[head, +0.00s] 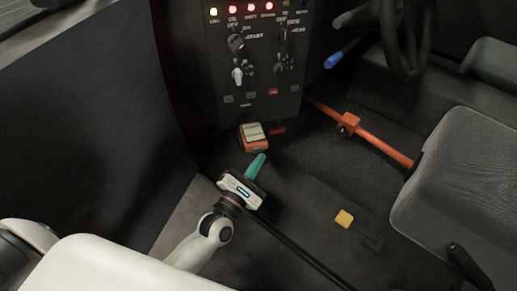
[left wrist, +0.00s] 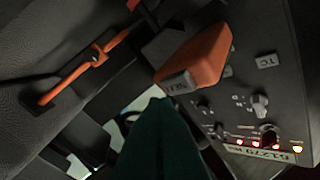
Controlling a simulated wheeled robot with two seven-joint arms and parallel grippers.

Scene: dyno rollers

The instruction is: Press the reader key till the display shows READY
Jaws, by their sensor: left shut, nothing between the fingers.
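The reader is an orange handheld unit (head: 250,146) at the foot of the black control panel in the head view, with a pale display (head: 254,132) whose text is too small to read. In the left wrist view the reader (left wrist: 203,55) shows from another side, with a grey lettered patch (left wrist: 176,86) at its near end; I cannot tell if this is the key. My left gripper (head: 257,164) is shut and empty, its green fingertips just below the reader, seemingly apart from it. Its dark green fingers (left wrist: 161,105) also show in the left wrist view. My right gripper is not in view.
The black control panel (head: 257,70) with knobs and lit lamps stands behind the reader. An orange bar (head: 375,140) with a clamp lies to the right. A grey seat (head: 455,180) is at the right.

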